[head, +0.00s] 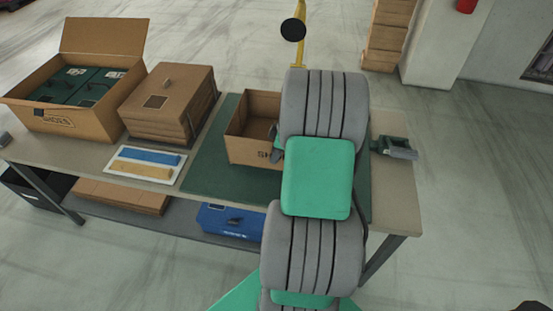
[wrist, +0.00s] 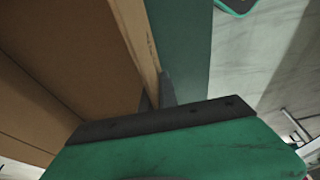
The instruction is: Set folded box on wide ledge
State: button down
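The folded box (head: 249,150) is an open brown carton with printed letters on its front, at the green mat (head: 205,158) in the middle of the table. My arm hides its right part. In the wrist view its wall (wrist: 135,35) runs between the two fingers of my gripper (wrist: 157,95), one finger on each side, close against the cardboard. My gripper is shut on this wall. In the head view my gripper is mostly hidden behind my arm. I cannot tell whether the box rests on the mat or hangs just above it. I cannot tell which surface is the wide ledge.
An open shoe carton (head: 60,122) with green boxes and a brown cardboard stack (head: 170,103) stand on the left of the table. A white tray (head: 132,173) holds blue and yellow pieces. A dark device (head: 396,147) sits at right. A blue bin (head: 228,222) and flat cardboard (head: 120,197) lie below.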

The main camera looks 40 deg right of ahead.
jog(key=f, duration=0.2)
jog(key=d+f+p, duration=0.1)
jog(key=f, duration=0.1)
jog(key=shift+w, duration=0.4)
jog(key=shift+f, duration=0.2)
jog(key=shift+f+b, duration=0.2)
jog(key=shift+b, duration=0.1)
jog(key=c, duration=1.6)
grip_release()
jog(key=shift+r, duration=0.15)
jog(key=shift+c, duration=0.2)
